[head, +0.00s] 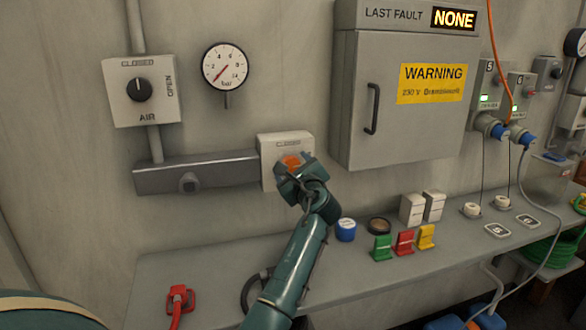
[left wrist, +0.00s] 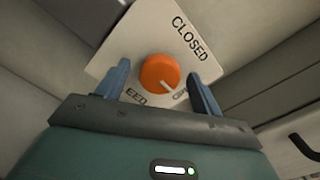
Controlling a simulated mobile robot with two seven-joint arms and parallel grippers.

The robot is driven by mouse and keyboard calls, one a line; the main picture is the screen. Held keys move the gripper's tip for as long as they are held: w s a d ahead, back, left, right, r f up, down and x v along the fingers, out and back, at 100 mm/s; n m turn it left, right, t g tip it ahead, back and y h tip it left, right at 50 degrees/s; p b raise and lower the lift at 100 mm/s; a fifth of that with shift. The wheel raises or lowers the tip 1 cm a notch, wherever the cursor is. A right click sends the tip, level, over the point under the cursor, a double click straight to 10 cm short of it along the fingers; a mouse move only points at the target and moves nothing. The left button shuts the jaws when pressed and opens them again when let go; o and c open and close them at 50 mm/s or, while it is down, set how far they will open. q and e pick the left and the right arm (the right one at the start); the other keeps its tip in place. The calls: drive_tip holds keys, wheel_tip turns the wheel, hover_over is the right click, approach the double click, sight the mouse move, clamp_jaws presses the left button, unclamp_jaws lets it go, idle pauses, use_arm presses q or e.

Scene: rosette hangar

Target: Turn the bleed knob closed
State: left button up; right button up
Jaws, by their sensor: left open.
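The bleed knob (head: 290,161) is an orange round knob on a pale wall plate (head: 268,180) at the middle of the head view. In the left wrist view the knob (left wrist: 159,72) has a white pointer mark toward the lower right, beside a partly hidden word. The word CLOSED stands on the plate (left wrist: 150,35) at the upper right. My left gripper (head: 298,170) is open in front of the plate, partly covering the knob. Its fingers (left wrist: 158,78) stand on either side of the knob, apart from it. My right gripper is not in view.
A grey bar (head: 215,173) joins the plate at left, below an AIR switch box (head: 139,92) and a gauge (head: 225,66). A grey cabinet (head: 420,140) stands close at right. The shelf (head: 210,265) below holds a blue tin (head: 345,230) and coloured blocks.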

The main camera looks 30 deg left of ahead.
use_arm(q)
drive_tip(key=shift+c, duration=0.6)
drive_tip(key=c, duration=0.7)
drive_tip(key=shift+c, duration=0.8)
